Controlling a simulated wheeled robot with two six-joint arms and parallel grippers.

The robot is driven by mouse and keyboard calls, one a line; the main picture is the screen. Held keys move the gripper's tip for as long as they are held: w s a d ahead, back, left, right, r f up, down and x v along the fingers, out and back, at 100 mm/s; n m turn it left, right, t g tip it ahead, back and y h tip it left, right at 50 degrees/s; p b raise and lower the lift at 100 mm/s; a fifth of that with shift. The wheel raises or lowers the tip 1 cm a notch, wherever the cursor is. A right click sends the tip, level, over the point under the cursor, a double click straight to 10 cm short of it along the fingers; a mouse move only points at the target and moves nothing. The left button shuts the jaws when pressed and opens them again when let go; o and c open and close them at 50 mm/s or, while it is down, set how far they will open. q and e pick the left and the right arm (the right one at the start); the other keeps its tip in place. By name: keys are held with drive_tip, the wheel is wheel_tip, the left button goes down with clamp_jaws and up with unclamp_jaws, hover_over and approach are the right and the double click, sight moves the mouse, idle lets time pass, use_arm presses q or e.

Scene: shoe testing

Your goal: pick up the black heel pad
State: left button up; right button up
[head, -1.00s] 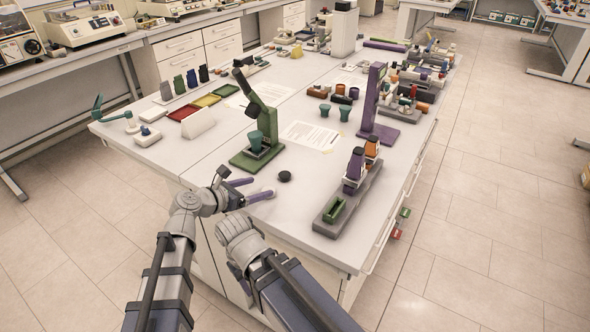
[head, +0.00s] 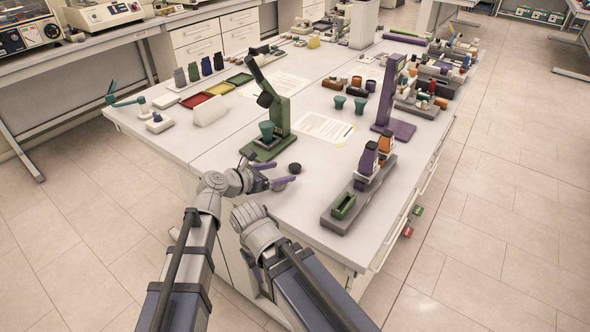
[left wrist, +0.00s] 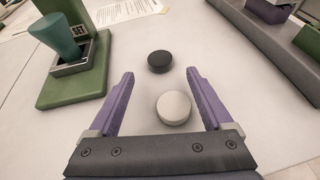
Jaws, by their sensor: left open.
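The black heel pad (head: 294,167) is a small dark disc lying on the white table, right of the green stand. In the left wrist view the black heel pad (left wrist: 160,61) lies just beyond the fingertips, roughly centred. My left gripper (head: 277,172) is open, with purple fingers pointing at the black pad. A pale round pad (left wrist: 173,107) shows between the open fingers, nearer the palm. Nothing is visibly held. My right arm (head: 257,232) is folded near the table's front edge; its fingers are not clearly visible.
A green stand with a teal cup (head: 266,130) is close behind and left of the pads. A grey tray with bottles and a green block (head: 343,206) is to the right. A paper sheet (head: 325,127) and a purple stand (head: 393,127) are farther back. The table between has free room.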

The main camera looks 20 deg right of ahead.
sight(294, 167)
use_arm(q)
drive_tip(key=b+x, duration=0.1)
drive_tip(key=x, duration=0.4)
drive_tip(key=shift+r, duration=0.2)
drive_tip(key=shift+r, duration=0.1)
clamp_jaws()
idle(0.3)
